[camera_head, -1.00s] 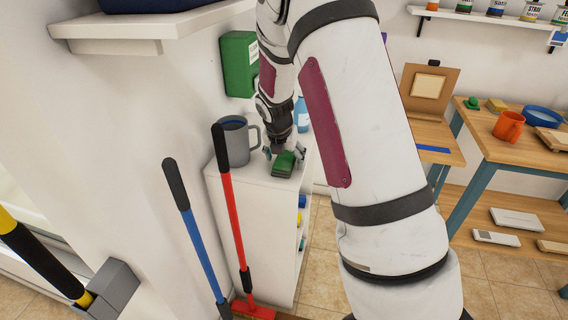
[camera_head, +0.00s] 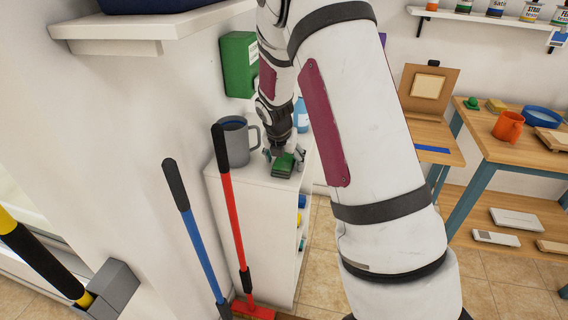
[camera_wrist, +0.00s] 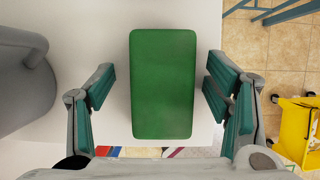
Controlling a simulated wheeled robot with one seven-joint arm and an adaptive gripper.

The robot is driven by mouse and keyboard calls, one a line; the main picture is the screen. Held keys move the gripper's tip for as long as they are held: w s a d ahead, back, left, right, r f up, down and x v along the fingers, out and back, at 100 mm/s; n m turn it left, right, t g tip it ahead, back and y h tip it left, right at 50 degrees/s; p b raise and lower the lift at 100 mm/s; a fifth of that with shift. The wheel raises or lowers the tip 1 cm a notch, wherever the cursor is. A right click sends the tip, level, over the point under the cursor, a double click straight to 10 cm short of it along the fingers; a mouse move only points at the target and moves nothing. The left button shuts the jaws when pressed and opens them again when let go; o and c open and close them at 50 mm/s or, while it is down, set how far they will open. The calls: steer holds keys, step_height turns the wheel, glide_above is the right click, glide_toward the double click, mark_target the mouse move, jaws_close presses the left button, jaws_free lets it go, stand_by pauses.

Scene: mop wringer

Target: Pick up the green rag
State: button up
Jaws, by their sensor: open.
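The green rag (camera_head: 283,166) is a folded, block-like rectangle lying on top of the white cabinet (camera_head: 258,181). In the wrist view the rag (camera_wrist: 163,83) lies lengthwise up the middle of the picture. My gripper (camera_head: 284,156) points down over it and is open. In the wrist view its two fingers stand at the left and right of the rag, with a visible gap on both sides. Neither finger touches it there. In the head view my wrist and fingers cover the rag's far part.
A grey mug (camera_head: 234,142) stands on the cabinet close left of my gripper; it also shows in the wrist view (camera_wrist: 22,65). A blue bottle (camera_head: 301,115) stands behind. Red (camera_head: 232,215) and blue (camera_head: 200,250) handles lean in front. A yellow bucket (camera_wrist: 298,130) is on the floor.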

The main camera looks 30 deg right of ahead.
mark_target(285, 155)
steer(key=c, duration=1.1)
steer(key=shift+a, duration=0.1)
steer(key=shift+c, duration=1.4)
steer(key=shift+r, duration=0.1)
steer(key=shift+w+r, duration=0.1)
steer(key=shift+r, duration=0.2)
steer(key=r, duration=0.3)
steer(key=shift+s+r, duration=0.2)
steer(key=shift+r, duration=0.05)
steer(key=s+a+r, duration=0.1)
steer(key=s+a, duration=0.2)
steer(key=s, duration=1.2)
steer(key=shift+s, duration=0.25)
steer(key=shift+r, duration=0.1)
